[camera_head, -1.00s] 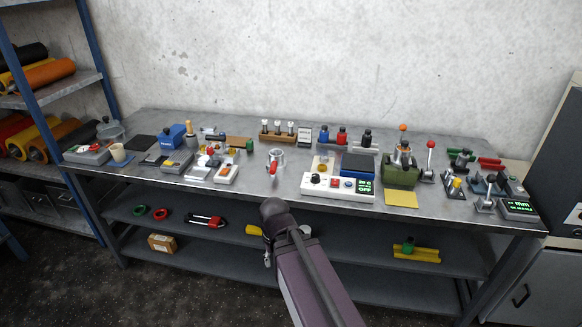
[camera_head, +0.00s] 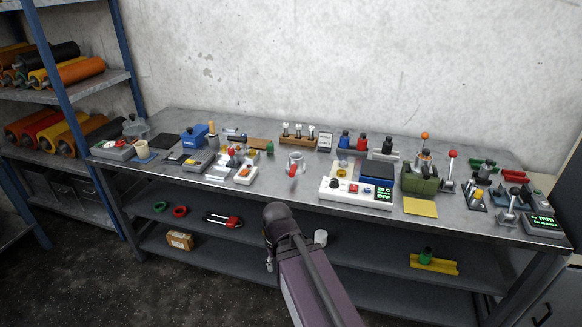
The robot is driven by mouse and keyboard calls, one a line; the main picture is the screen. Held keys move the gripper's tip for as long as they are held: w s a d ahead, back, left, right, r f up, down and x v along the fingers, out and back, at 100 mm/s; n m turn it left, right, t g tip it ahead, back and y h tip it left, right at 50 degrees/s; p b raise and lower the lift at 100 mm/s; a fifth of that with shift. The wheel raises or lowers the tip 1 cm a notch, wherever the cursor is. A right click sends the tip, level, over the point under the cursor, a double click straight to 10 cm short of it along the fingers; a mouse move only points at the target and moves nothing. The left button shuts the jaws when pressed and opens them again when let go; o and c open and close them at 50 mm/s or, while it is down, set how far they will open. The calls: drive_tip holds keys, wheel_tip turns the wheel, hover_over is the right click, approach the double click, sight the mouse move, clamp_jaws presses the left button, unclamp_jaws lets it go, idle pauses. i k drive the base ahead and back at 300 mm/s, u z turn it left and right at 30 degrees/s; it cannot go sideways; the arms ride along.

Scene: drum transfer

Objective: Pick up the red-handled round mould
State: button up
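The round mould (camera_head: 296,160) is a small silvery ring-shaped piece on the metal workbench (camera_head: 262,187). Its red handle (camera_head: 292,171) points toward the bench's front edge. It stands in the middle of the bench with clear metal around its front. My arm rises from the bottom of the picture, below and in front of the mould. The arm's dark rounded joint is in front of the bench edge, apart from the mould. I cannot make out the gripper's fingers. Nothing covers the mould.
A white control box (camera_head: 355,194) with buttons and a green display stands right of the mould. A wooden rack (camera_head: 298,138) stands behind. A lower shelf (camera_head: 350,262) runs under the bench.

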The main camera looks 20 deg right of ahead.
sight(296, 166)
drive_tip(key=i, duration=0.9)
drive_tip(key=z, duration=0.05)
